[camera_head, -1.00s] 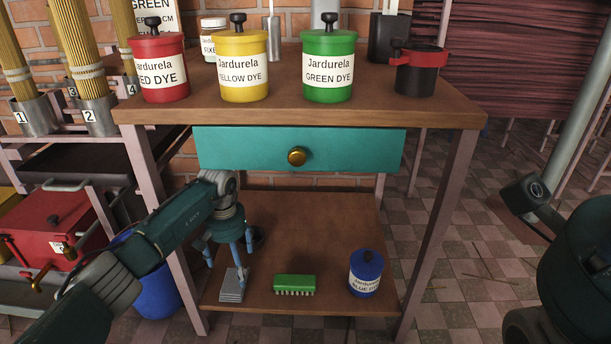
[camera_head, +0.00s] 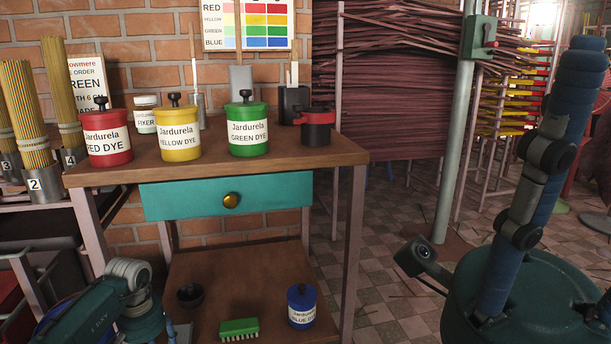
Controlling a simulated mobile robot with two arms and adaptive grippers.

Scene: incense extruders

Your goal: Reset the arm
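My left arm comes in at the lower left, over the lower shelf (camera_head: 245,270) of the wooden table. Its gripper (camera_head: 172,332) points down at the bottom edge of the picture. Its fingers are mostly cut off, so I cannot tell whether they are open or shut. My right arm (camera_head: 535,180) is at the right with its blue links raised upright.
Red (camera_head: 106,140), yellow (camera_head: 180,135) and green (camera_head: 247,133) dye pots stand on the tabletop, beside a black-and-red pot (camera_head: 316,130). A green brush (camera_head: 239,328), a blue pot (camera_head: 301,308) and a black bowl (camera_head: 190,295) are on the shelf. The teal drawer (camera_head: 270,198) is closed.

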